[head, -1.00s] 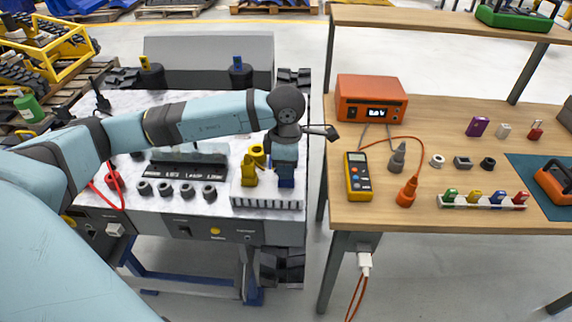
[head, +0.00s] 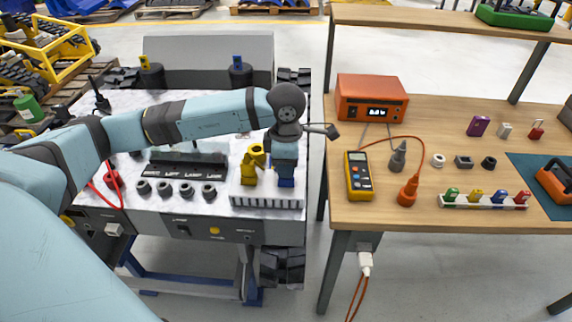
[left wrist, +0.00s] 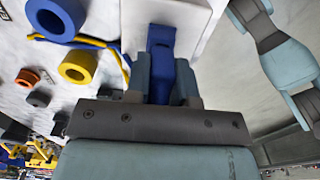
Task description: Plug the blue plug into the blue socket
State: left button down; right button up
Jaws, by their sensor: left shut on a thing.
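My left gripper (head: 285,160) is shut on the blue plug (head: 286,182), at the right part of the white slotted block (head: 267,203). In the left wrist view the blue plug (left wrist: 160,45) sits between the two teal fingers. Whether it still touches the block cannot be told. A yellow plug (head: 249,172) stands just left of it. A blue ring-shaped piece (left wrist: 55,17) and a yellow one (left wrist: 78,66) show in the left wrist view. A dark post with a blue tab (head: 241,72) stands at the back; I cannot tell which is the blue socket. My right gripper is out of view.
Several dark round sockets (head: 187,188) line the front left of the marbled top. A dark post with a yellow tab (head: 151,74) stands behind. A gap separates this carrier from the wooden bench (head: 430,120), which holds an orange meter box (head: 371,98) and a yellow multimeter (head: 359,176).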

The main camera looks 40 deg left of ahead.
pick_arm(q)
jog(key=shift+f+b, duration=0.35)
dwell(0.3)
jog(key=c, duration=0.9)
grip_release()
